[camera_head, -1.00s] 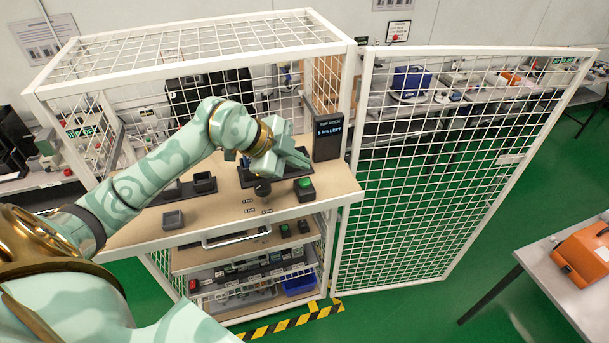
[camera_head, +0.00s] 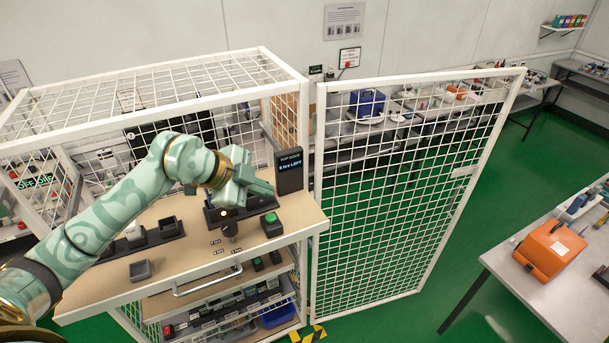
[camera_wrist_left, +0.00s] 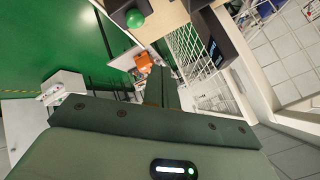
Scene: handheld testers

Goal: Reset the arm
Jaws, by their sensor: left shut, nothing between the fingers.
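My left arm reaches in from the left of the head view, over the wooden bench top. My left gripper (camera_head: 262,188) is shut and empty, raised above the back right part of the bench, pointing right. A green button on a black box (camera_head: 271,226) lies just below and in front of it, apart from it. In the left wrist view the shut jaws (camera_wrist_left: 168,90) show dark green, with the green button (camera_wrist_left: 134,18) beyond them at the top. My right gripper is not in view.
A white mesh cage (camera_head: 170,80) encloses the bench (camera_head: 190,237); its mesh door (camera_head: 400,190) stands open to the right. A black display (camera_head: 290,172) stands close to the gripper. An orange case (camera_head: 548,250) sits on a right-hand table. Green floor between is clear.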

